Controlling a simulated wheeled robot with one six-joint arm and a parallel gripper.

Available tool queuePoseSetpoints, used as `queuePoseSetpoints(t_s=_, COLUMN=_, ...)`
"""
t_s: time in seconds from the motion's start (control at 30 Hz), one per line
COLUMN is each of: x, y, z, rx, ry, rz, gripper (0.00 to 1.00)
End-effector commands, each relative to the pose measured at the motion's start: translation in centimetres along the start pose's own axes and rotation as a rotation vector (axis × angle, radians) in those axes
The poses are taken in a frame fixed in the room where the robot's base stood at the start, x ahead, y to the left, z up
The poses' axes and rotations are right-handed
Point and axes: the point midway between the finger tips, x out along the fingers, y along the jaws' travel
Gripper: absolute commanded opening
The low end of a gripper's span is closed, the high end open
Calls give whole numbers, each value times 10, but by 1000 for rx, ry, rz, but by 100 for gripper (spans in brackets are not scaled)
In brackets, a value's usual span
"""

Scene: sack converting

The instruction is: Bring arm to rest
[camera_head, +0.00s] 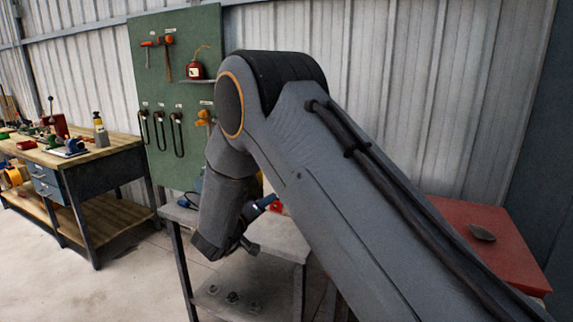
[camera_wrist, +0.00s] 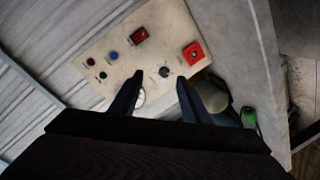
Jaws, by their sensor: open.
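My arm fills the middle and right of the head view, bent at the elbow, with its forearm hanging down over a grey table (camera_head: 275,238). My gripper (camera_wrist: 157,85) shows in the wrist view with two dark fingers spread apart and nothing between them. The fingers lie in front of a pale panel (camera_wrist: 118,50) with coloured buttons and a red square part (camera_wrist: 193,53). In the head view my own arm hides most of the gripper and part of the tabletop.
A wooden workbench (camera_head: 100,152) with tools stands at left. A green tool board (camera_head: 150,95) stands behind my arm. A red-topped surface (camera_head: 490,225) with a small dark object (camera_head: 481,233) is at right. A green item (camera_wrist: 249,117) lies near the gripper. Floor at lower left is clear.

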Motion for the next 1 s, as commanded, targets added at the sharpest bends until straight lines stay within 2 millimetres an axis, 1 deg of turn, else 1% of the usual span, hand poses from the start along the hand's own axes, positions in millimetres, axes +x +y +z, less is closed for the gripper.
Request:
queuePoseSetpoints(t_s=0.03, x=6, y=6, z=0, rx=24, ry=3, rz=-31, gripper=43)
queuePoseSetpoints(t_s=0.1, x=12, y=12, z=1, rx=59, ry=8, rz=-87, gripper=43)
queuePoseSetpoints(t_s=0.27, x=21, y=28, z=10, rx=153, ry=-4, rz=-249, gripper=43)
queuePoseSetpoints(t_s=0.37, x=19, y=45, z=28, rx=224, ry=-47, rz=-389, gripper=43)
queuePoseSetpoints(t_s=0.47, x=4, y=64, z=59, rx=289, ry=-134, rz=-539, gripper=43)
queuePoseSetpoints(t_s=0.57, x=-23, y=85, z=101, rx=338, ry=-261, rz=-669, gripper=43)
queuePoseSetpoints(t_s=0.6, x=-36, y=95, z=120, rx=353, ry=-320, rz=-713, gripper=43)
queuePoseSetpoints(t_s=0.67, x=-60, y=110, z=151, rx=369, ry=-421, rz=-770, gripper=43)
queuePoseSetpoints(t_s=0.7, x=-77, y=120, z=171, rx=378, ry=-487, rz=-797, gripper=43)
queuePoseSetpoints(t_s=0.77, x=-102, y=135, z=201, rx=384, ry=-589, rz=-828, gripper=43)
queuePoseSetpoints(t_s=0.8, x=-119, y=145, z=220, rx=388, ry=-657, rz=-842, gripper=43)
queuePoseSetpoints(t_s=0.87, x=-144, y=161, z=247, rx=389, ry=-753, rz=-853, gripper=43)
queuePoseSetpoints(t_s=0.9, x=-160, y=170, z=264, rx=388, ry=-814, rz=-855, gripper=43)
queuePoseSetpoints(t_s=1.0, x=-194, y=192, z=298, rx=384, ry=-945, rz=-847, gripper=43)
